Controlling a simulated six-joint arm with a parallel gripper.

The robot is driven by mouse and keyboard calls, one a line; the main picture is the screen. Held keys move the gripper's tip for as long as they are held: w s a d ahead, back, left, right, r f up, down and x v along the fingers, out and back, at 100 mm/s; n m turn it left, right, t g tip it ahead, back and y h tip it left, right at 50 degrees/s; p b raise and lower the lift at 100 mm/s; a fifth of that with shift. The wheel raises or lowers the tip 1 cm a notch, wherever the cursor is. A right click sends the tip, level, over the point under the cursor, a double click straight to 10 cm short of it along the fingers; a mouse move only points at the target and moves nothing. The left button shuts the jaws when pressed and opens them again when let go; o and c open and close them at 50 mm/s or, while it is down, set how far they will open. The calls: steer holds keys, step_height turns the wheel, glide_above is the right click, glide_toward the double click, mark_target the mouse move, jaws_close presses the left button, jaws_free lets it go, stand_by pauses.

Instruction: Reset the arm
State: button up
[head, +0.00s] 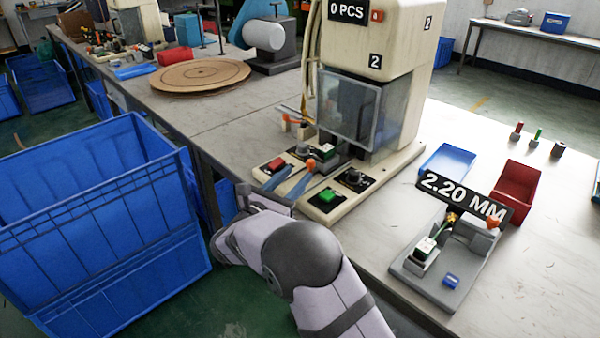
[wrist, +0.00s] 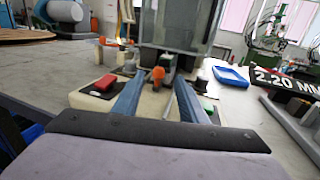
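My gripper (head: 291,174) is in front of the moulding machine (head: 385,75), above the front edge of its base. Its two blue-grey fingers are spread apart, with nothing seen held between them. In the wrist view my gripper (wrist: 158,80) points toward the machine's clear guard (wrist: 177,25). An orange knob (wrist: 158,73) shows between the fingertips; I cannot tell if anything touches. A red button (head: 276,165) lies left of the fingers and a green button (head: 327,195) right of them. The machine's counter (head: 348,10) reads 0 PCS.
A grey gauge fixture (head: 432,285) with a 2.20 MM display (head: 464,199) stands at the right. Behind it are a blue tray (head: 446,163) and a red bin (head: 514,190). Large blue crates (head: 90,215) stand on the left. A round wooden board (head: 200,75) lies on the left bench.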

steer(key=shift+s+a, duration=0.15)
steer(key=shift+s, duration=0.15)
steer(key=s+d+m+g+p, duration=0.1)
steer(key=d+m+g, duration=0.1)
steer(key=d, duration=0.2)
steer(key=s+d+r+m+g+h+p, duration=0.1)
steer(key=s+d+p, duration=0.1)
steer(key=d, duration=0.2)
steer(key=s+d+m+g+p, duration=0.1)
steer(key=d+m+g+p, duration=0.1)
steer(key=d, duration=0.1)
steer(key=shift+s+d+r+m+g+h, duration=0.3)
steer(key=shift+d+r, duration=0.1)
steer(key=s+d+m+g+y+p, duration=0.2)
steer(key=s+d+m+g+p, duration=0.55)
steer(key=s, duration=0.45)
steer(key=s+a+r+m+g+y+p, duration=0.1)
steer(key=s+r+m+y+p, duration=0.2)
steer(key=s+m, duration=0.5)
steer(key=s+a+r+m+g+y+p, duration=0.1)
steer(key=s+r+m+y+p, duration=0.2)
steer(key=s+m+y+p, duration=0.2)
steer(key=s+m+p, duration=0.2)
steer(key=s+m, duration=0.2)
steer(key=s, duration=0.2)
steer(key=shift+r+y+p, duration=0.3)
steer(key=shift+p, duration=0.1)
